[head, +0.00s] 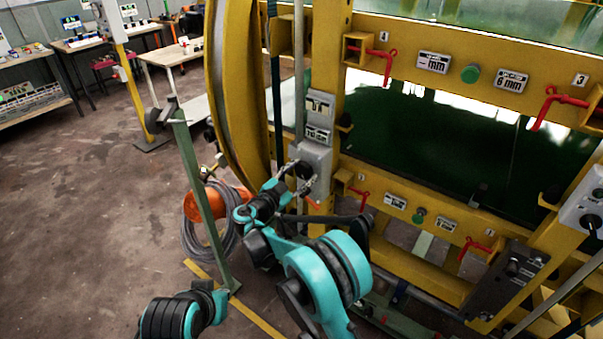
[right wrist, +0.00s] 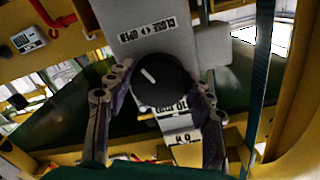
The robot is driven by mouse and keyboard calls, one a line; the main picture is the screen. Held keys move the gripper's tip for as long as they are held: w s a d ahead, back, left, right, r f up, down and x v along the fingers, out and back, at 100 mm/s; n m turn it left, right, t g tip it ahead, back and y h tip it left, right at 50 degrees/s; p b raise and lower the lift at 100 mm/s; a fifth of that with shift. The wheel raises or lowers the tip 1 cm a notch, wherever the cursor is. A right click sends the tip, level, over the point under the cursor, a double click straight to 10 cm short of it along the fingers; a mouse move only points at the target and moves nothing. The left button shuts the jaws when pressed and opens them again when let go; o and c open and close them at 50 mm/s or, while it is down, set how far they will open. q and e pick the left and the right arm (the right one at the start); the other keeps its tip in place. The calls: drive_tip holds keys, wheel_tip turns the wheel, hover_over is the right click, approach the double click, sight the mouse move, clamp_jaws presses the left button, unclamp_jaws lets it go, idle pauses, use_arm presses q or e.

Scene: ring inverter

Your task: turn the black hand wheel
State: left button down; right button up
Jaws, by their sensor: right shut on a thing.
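The black hand wheel (right wrist: 158,80) is a round black knob with a white line on its face. It sits on a grey box (right wrist: 160,30) with a "CLOSE OPEN" label in the right wrist view. My right gripper (right wrist: 158,92) has one finger on each side of the wheel and is shut on it. In the head view my right gripper (head: 300,175) reaches the front of the grey box (head: 318,155) on the yellow frame. The wheel is mostly hidden there by the gripper. My left gripper does not show.
A yellow machine frame (head: 328,90) with red handles (head: 385,62) fills the right side. A green post (head: 195,190) and an orange reel (head: 212,205) with grey cable stand left of my right arm. Workbenches (head: 165,55) are at the back left; the floor between is open.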

idle(0.3)
drive_tip(key=o, duration=1.2)
drive_tip(key=shift+c, duration=0.2)
drive_tip(key=v, duration=0.7)
drive_tip(key=shift+s, duration=0.2)
drive_tip(key=shift+a, duration=0.15)
